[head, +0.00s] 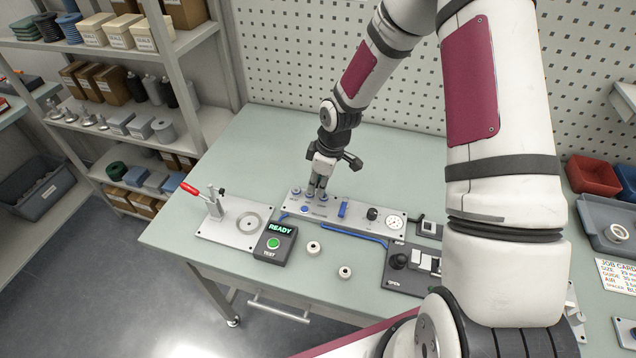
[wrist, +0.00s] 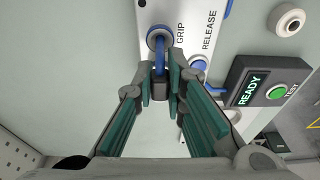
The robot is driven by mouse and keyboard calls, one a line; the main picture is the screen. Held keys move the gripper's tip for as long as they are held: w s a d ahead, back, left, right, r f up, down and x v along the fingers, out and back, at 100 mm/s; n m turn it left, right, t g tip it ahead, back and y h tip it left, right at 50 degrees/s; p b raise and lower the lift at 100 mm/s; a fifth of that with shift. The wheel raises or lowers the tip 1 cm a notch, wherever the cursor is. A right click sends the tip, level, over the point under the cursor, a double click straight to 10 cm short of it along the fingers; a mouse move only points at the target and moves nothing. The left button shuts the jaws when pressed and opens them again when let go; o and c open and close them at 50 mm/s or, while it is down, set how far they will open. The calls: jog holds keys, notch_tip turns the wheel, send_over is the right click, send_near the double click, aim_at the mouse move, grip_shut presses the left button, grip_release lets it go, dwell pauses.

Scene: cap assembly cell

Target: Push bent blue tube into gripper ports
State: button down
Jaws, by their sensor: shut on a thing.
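My gripper (wrist: 161,88) is shut on a short piece of bent blue tube (wrist: 160,62), which shows between the fingertips in the wrist view. The tube reaches the round port (wrist: 150,38) beside the GRIP label; how deep it sits there I cannot tell. A second blue-ringed port (wrist: 198,64) lies beside the RELEASE label. In the head view my gripper (head: 318,188) points down at the left end of the pale port panel (head: 357,214). The fingers hide part of the tube and ports there.
A box with a lit READY sign (head: 280,229) and a red-handled clamp plate (head: 223,228) stand left of the panel. Two pale rings (head: 313,248) lie in front. A gauge (head: 395,222) is on the panel's right end. The table behind is clear.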

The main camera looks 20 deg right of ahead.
jog(key=c, duration=1.6)
grip_release()
jog(key=shift+o, duration=0.2)
notch_tip(320, 180, up, 12)
jog(key=s+d, duration=0.1)
jog(key=d, duration=0.1)
jog(key=shift+s+f, duration=0.15)
jog(key=shift+s, duration=0.05)
jog(key=s+a+r+m+t+h+b, duration=0.1)
jog(key=s+r+m+t, duration=0.3)
jog(key=s+r+m, duration=0.6)
jog(key=s+a+r, duration=0.1)
jog(key=s+r, duration=1.2)
jog(key=shift+s+a+r+m+h, duration=0.15)
jog(key=shift+s+r+m+h, duration=0.05)
jog(key=shift+r+m+h, duration=0.2)
